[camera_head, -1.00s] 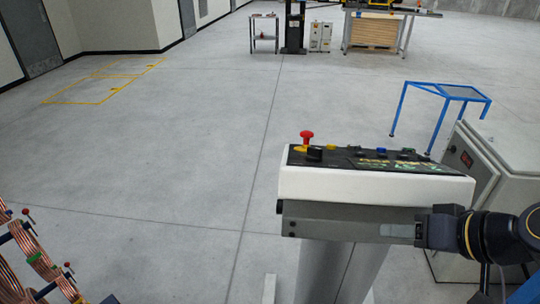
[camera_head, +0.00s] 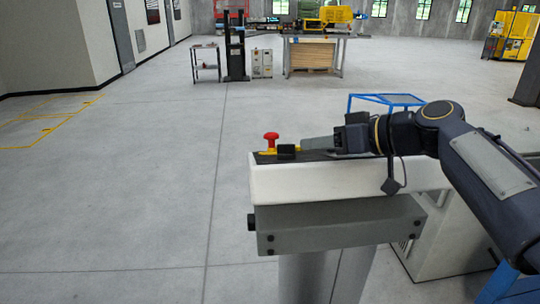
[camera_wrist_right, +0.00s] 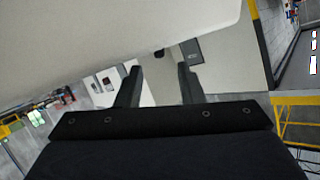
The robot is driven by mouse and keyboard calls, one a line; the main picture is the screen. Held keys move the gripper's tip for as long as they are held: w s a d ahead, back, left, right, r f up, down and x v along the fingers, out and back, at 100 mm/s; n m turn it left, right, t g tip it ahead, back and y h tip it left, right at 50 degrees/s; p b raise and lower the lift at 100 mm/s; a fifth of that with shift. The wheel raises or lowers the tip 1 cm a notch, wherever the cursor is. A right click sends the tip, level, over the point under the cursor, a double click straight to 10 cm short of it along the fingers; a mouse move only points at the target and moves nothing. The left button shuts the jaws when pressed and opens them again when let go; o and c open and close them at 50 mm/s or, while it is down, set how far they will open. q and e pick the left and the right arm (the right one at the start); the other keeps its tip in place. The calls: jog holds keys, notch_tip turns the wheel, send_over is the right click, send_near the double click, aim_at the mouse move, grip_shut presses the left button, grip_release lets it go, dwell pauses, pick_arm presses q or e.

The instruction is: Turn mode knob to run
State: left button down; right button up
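The control panel (camera_head: 340,183) is a white slanted box with a dark top face on a grey pedestal, in the middle of the head view. A black knob (camera_head: 286,151) sits at the left end of its top, beside a red mushroom button (camera_head: 271,140). I cannot read the knob's marking or setting. My right gripper (camera_head: 307,144) reaches in from the right over the panel, its fingers pointing left, just right of the knob. In the right wrist view the two fingers (camera_wrist_right: 160,72) stand apart with nothing clearly between them. My left gripper is not in view.
My right arm hides most of the panel's top. A blue frame stand (camera_head: 388,101) is behind the panel and a light cabinet (camera_head: 450,235) is at its right. The floor (camera_head: 130,200) to the left is clear.

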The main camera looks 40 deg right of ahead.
aim_at(288, 145)
jog(key=shift+w+a+f, duration=0.1)
jog(key=shift+w, duration=0.25)
jog(key=p+x, duration=0.1)
jog(key=x, duration=0.6)
grip_shut()
